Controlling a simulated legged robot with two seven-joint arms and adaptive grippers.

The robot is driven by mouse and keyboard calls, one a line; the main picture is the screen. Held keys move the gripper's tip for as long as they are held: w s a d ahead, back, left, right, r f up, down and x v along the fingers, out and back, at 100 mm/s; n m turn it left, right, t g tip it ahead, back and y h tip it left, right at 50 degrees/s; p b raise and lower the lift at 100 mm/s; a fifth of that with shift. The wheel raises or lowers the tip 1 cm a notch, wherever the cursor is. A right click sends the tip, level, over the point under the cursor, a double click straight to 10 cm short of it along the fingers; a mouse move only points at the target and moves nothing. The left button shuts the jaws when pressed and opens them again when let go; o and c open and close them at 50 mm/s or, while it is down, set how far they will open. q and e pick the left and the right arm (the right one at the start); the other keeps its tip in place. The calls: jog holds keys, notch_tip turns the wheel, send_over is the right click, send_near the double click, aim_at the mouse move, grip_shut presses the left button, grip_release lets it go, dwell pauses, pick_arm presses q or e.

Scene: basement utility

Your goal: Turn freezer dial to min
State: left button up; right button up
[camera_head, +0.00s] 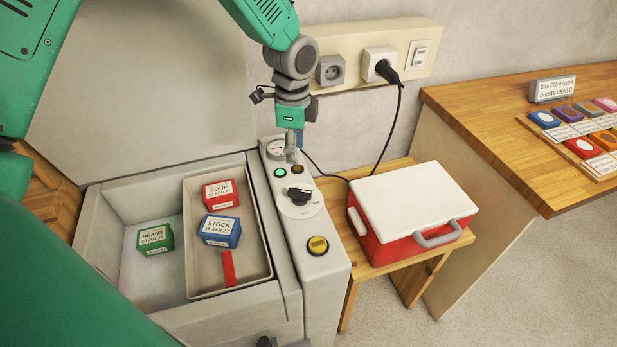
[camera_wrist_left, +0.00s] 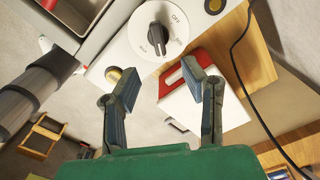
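The freezer dial is a black knob (camera_head: 299,195) on a white round plate on the freezer's control panel (camera_head: 318,262). The black knob (camera_wrist_left: 157,37) also shows at the top of the left wrist view, with "OFF" printed beside it. The other lettering is too small to read surely, and I cannot tell which mark the knob points to. My left gripper (camera_head: 291,157) hangs above the panel, just behind the knob in the head view. In the left wrist view the left gripper (camera_wrist_left: 164,84) has its fingers spread and empty, apart from the knob. My right gripper is not in view.
A green light (camera_head: 279,172) and a yellow button (camera_head: 317,246) sit on the panel. The freezer is open, with a tray (camera_head: 191,230) and food boxes inside. A red and white cooler (camera_head: 410,205) stands on a wooden stool at right. A black cord (camera_head: 397,115) hangs behind.

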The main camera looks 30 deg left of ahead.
aim_at(296, 190)
pick_arm(q)
jog(key=f, duration=1.3)
jog(key=shift+s+f+p, duration=0.2)
jog(key=shift+f+p, duration=0.15)
jog(key=shift+p, duration=0.05)
jog(key=shift+r, duration=0.1)
grip_shut()
